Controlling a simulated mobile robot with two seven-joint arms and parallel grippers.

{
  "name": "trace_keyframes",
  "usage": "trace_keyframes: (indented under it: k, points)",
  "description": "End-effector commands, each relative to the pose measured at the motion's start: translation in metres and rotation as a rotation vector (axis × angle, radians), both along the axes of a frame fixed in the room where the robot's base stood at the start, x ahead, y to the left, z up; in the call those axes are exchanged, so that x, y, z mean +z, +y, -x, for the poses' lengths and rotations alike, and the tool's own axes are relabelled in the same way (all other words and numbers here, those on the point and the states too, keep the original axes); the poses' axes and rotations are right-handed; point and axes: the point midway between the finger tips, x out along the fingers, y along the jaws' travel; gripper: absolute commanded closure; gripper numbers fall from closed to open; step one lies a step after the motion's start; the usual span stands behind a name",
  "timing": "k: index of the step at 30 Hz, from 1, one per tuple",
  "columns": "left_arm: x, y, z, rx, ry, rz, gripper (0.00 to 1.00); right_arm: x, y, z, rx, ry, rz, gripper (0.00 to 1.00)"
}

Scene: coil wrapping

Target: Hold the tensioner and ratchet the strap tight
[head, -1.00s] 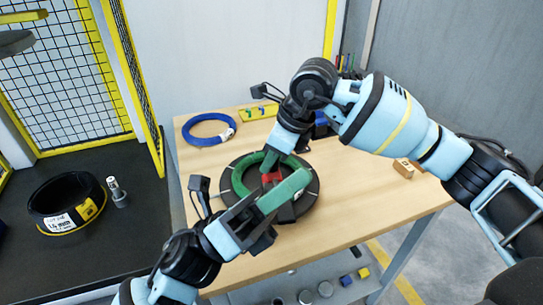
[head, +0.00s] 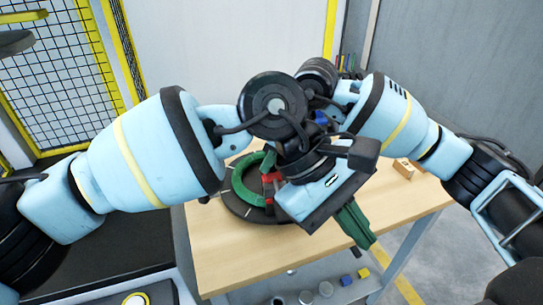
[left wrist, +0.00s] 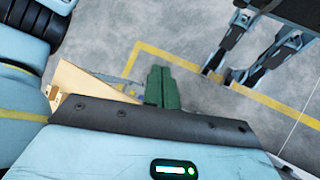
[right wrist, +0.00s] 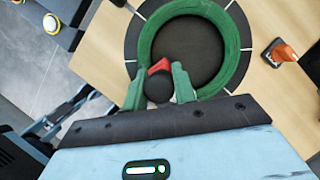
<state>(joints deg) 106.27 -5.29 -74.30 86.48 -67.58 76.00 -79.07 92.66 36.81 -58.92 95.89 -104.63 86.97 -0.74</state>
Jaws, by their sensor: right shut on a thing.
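The green coil (head: 242,187) lies on a dark round plate (head: 232,205) on the wooden table. My left arm hides most of the right gripper in the head view. My left gripper (head: 362,232) is shut and empty, to the right of the coil; its green fingers (left wrist: 161,88) lie side by side above floor. I cannot make out the strap.
My arms cross above the table (head: 240,255) and hide its far part. A small wooden block (head: 403,168) sits at the right of the table. An orange object (right wrist: 283,52) lies beside the plate. Several small items stand on the lower shelf (head: 290,298).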

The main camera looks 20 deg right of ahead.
Motion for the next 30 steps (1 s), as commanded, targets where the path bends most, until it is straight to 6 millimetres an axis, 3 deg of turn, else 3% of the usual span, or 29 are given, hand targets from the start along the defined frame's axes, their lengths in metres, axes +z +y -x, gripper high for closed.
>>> trace_keyframes:
  k: [1, 9, 15, 23, 30]
  points:
    - [-0.001, 0.003, -0.010, -0.019, -0.097, -0.048, 1.00, -0.011, 0.000, 0.003, 0.004, 0.021, 0.011, 1.00]
    - [0.013, 0.032, -0.071, -0.085, -0.530, -0.313, 1.00, -0.011, 0.000, 0.003, 0.004, 0.021, 0.011, 1.00]
    - [0.033, 0.050, -0.099, -0.097, -0.707, -0.449, 1.00, -0.011, 0.000, 0.003, 0.004, 0.021, 0.011, 1.00]
    - [0.041, 0.056, -0.108, -0.099, -0.761, -0.493, 1.00, -0.011, 0.000, 0.003, 0.004, 0.021, 0.011, 1.00]
    - [0.031, 0.056, -0.107, -0.100, -0.758, -0.491, 1.00, -0.011, 0.000, 0.003, 0.004, 0.021, 0.011, 1.00]
